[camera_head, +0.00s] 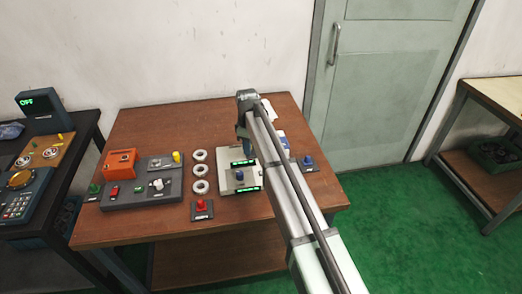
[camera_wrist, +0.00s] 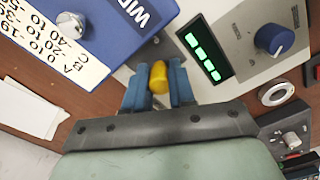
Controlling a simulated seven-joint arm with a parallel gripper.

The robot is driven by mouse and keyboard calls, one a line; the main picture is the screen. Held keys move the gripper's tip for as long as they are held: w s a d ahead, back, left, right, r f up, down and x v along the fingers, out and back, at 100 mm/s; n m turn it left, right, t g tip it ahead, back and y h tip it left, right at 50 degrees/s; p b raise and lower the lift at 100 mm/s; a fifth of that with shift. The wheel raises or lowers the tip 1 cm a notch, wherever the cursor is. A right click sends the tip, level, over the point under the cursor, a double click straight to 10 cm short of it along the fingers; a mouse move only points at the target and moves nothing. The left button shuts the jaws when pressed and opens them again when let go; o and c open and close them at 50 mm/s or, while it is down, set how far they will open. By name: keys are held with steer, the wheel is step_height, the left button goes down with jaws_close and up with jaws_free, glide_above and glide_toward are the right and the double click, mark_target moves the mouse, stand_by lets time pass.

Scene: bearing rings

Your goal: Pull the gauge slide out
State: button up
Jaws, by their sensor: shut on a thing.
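The gauge slide's yellow handle (camera_wrist: 158,76) shows in the wrist view between the two blue fingers of my gripper (camera_wrist: 158,85). My gripper is shut on it. In the head view my gripper (camera_head: 245,148) points down at the back edge of the pale gauge box (camera_head: 228,183), and my arm hides part of the box's right side. The box has green lit displays and a blue knob (camera_head: 240,176), which also shows in the wrist view (camera_wrist: 274,38). The slide's body, and how far it stands out, cannot be made out.
Three metal rings (camera_head: 200,172) stand in a column left of the gauge box. A grey control panel (camera_head: 140,192) and an orange box (camera_head: 120,162) lie further left. A blue box with a printed label (camera_wrist: 105,30) is close beside my gripper. A red button (camera_head: 201,205) sits in front.

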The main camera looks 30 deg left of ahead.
steer(key=shift+s+a, duration=4.2)
steer(key=o, duration=0.6)
steer(key=shift+o, duration=0.6)
steer(key=shift+w+d+r, duration=0.1)
step_height(320, 180, up, 7)
steer(key=shift+w+d, duration=0.1)
